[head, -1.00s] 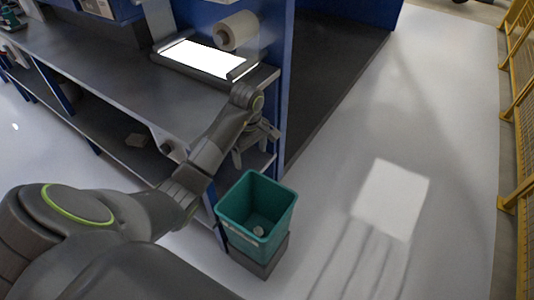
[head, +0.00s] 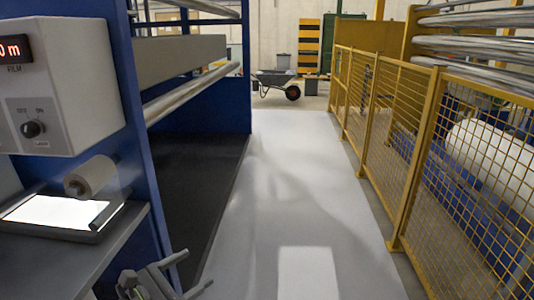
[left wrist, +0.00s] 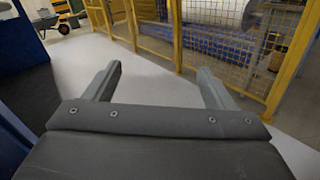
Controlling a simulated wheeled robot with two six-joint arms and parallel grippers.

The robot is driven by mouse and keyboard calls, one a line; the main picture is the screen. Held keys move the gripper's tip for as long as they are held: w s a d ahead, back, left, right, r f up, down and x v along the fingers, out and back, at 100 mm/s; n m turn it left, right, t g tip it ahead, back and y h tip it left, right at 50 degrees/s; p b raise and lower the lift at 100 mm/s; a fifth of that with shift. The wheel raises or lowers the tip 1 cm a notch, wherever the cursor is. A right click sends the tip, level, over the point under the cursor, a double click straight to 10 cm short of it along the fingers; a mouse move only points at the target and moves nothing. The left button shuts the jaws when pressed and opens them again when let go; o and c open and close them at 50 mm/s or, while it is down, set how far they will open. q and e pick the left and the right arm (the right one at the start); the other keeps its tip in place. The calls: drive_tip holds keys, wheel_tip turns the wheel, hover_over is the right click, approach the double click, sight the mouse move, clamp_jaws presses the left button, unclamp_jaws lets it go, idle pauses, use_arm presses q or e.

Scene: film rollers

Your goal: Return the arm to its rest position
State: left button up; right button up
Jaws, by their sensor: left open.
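My left gripper (head: 184,274) shows at the bottom of the head view, right of the workbench's end. Its two fingers are apart and nothing is between them. In the left wrist view, the open fingers of the left gripper (left wrist: 158,84) point out over the pale floor toward the yellow fence. Most of the left arm is below the head view's lower edge. My right gripper is not in either view.
The workbench (head: 88,262) with a lit panel (head: 55,212) and a roll (head: 90,176) is at the left. A blue machine frame (head: 85,85) stands behind it. A yellow mesh fence (head: 440,160) runs along the right. The floor (head: 290,190) between is clear; a wheelbarrow (head: 276,82) stands far back.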

use_arm(q)
drive_tip(key=s+a+r+n+t+y, duration=0.25)
drive_tip(key=a+n+t+y, duration=0.3)
drive_tip(key=n, duration=0.55)
drive_tip(key=s+a+r+n+t+y, duration=0.2)
drive_tip(key=a+r+n+t+y, duration=0.3)
drive_tip(key=n, duration=0.6)
drive_tip(key=s+a+f+n+g+y, duration=0.8)
drive_tip(key=a+f+n+g+y, duration=0.15)
drive_tip(key=n, duration=0.65)
drive_tip(key=s+d+f+n+g+h, duration=0.3)
drive_tip(key=s+d+f+n+g, duration=0.15)
drive_tip(key=s+f, duration=0.4)
drive_tip(key=s+d+f+n+g+h, duration=0.3)
drive_tip(key=s+f+n+g, duration=0.25)
drive_tip(key=s, duration=0.55)
wheel_tip(320, 180, down, 21)
drive_tip(key=a+g+p, duration=0.1)
drive_tip(key=a+p, duration=0.1)
drive_tip(key=p, duration=0.2)
drive_tip(key=s+d+f+g+h+p, duration=0.1)
drive_tip(key=s+f+p, duration=0.1)
drive_tip(key=s+f, duration=1)
drive_tip(key=s, duration=0.2)
drive_tip(key=shift+s+d+f+m+g+p, duration=0.25)
drive_tip(key=shift+s+d+m+g+p, duration=0.05)
drive_tip(key=shift+s+p, duration=0.1)
